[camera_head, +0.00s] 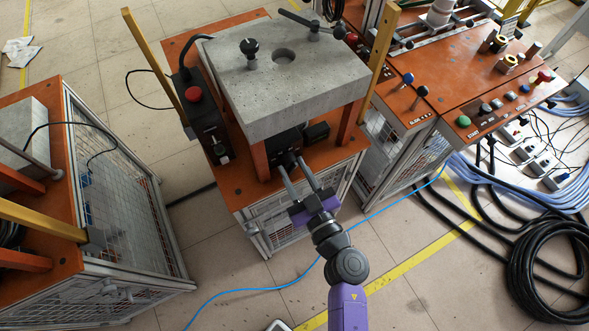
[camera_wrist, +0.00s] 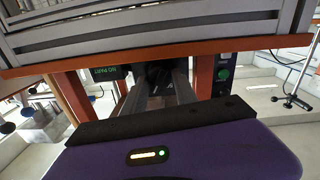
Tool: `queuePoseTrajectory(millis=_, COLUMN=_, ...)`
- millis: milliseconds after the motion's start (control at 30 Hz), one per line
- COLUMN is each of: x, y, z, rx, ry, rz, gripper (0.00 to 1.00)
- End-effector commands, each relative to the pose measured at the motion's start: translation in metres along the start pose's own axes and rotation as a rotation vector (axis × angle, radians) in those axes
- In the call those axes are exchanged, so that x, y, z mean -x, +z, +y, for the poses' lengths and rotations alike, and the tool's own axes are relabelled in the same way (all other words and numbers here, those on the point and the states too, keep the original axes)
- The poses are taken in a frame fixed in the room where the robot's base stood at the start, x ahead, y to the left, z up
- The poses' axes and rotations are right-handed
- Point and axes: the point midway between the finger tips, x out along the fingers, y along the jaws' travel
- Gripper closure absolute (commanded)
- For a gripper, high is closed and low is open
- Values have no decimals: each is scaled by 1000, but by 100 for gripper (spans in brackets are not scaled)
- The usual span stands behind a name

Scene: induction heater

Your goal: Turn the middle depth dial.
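My gripper (camera_head: 289,158) reaches in under the concrete slab from the front. Its two grey fingers are apart, and their tips are at a black box (camera_head: 283,141) below the slab. In the wrist view a dark, knob-like shape (camera_wrist: 160,73) shows between the fingertips (camera_wrist: 160,80); it may be the middle depth dial. I cannot tell whether the fingers touch it or press on it. The dial cannot be made out in the head view, where the fingers and the slab's shade hide it.
The concrete slab (camera_head: 285,85) overhangs the fingertips, on orange legs (camera_head: 260,158). A black box with a red button (camera_head: 193,94) stands left of it. A dark display (camera_wrist: 108,73) is beside the fingers in the wrist view. An orange control bench (camera_head: 450,75) stands right; cables cover the floor there.

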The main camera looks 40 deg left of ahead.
Motion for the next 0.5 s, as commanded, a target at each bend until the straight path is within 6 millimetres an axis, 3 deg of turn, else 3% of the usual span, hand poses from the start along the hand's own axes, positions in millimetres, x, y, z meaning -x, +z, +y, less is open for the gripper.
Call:
queuePoseTrajectory(millis=67, x=0, y=0, z=0, rx=0, ry=0, rz=0, gripper=100)
queuePoseTrajectory(millis=500, x=1, y=0, z=0, rx=102, ry=2, rz=5, gripper=100)
